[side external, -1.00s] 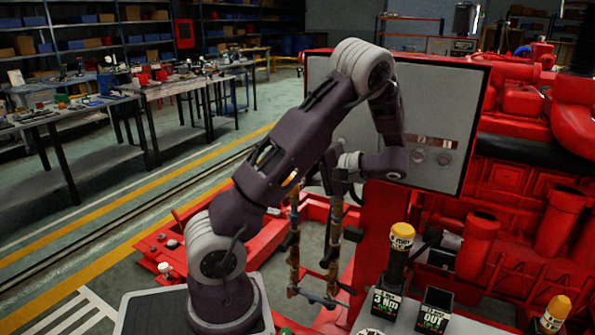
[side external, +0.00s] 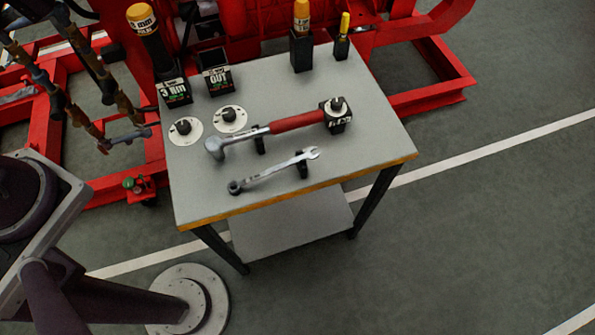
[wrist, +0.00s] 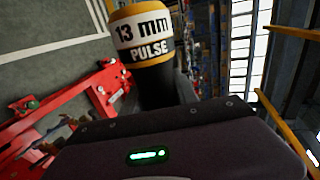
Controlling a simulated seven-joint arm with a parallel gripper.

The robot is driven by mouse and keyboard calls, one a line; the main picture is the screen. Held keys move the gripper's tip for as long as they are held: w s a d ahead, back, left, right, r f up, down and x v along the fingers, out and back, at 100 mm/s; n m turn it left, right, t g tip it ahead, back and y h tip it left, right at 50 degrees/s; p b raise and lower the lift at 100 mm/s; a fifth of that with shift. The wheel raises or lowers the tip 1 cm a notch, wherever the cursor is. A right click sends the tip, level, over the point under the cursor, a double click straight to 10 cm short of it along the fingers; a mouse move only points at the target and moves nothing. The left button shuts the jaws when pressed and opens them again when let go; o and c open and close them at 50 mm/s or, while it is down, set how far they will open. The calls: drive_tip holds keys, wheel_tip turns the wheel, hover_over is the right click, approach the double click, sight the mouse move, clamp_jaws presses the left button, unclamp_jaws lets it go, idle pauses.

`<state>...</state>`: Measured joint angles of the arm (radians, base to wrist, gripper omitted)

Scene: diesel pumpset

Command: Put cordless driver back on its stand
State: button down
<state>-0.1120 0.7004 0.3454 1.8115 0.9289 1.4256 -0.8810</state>
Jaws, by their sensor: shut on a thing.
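In the side view, neither gripper nor held driver shows. An open black stand (side external: 215,76) labelled "OUT" is on the bench, with its top looking empty. To its left a similar yellow-topped driver (side external: 150,35) stands in a stand labelled "3 Nm" (side external: 174,93).
The grey bench (side external: 375,135) holds a red-handled wrench (side external: 297,122), a spanner (side external: 275,172), two white discs (side external: 230,118) with black knobs and yellow-topped tools (side external: 301,18) in black holders. Red engine framing (side external: 430,65) is behind. Hanging rods (side external: 85,85) are at left.

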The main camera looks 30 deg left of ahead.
idle(0.6)
wheel_tip(320, 180, up, 6)
drive_tip(key=w+d+m+t+y, duration=0.3)
drive_tip(key=w+d+m+t, duration=0.1)
drive_tip(key=w+m, duration=0.4)
drive_tip(key=w+d+m+t+y, duration=0.2)
drive_tip(key=w+d+m+t, duration=0.2)
drive_tip(key=w+m, duration=0.35)
drive_tip(key=w+d+m+t, duration=0.5)
drive_tip(key=w+d+m, duration=0.1)
drive_tip(key=d+m, duration=0.25)
drive_tip(key=w+d+m+t, duration=0.5)
drive_tip(key=d+m+t, duration=0.15)
drive_tip(key=d, duration=0.25)
wheel_tip(320, 180, down, 5)
drive_tip(key=shift+w+f+m+g, duration=0.15)
drive_tip(key=shift+m+g, duration=0.2)
drive_tip(key=shift+m, duration=0.7)
drive_tip(key=shift+y, duration=0.3)
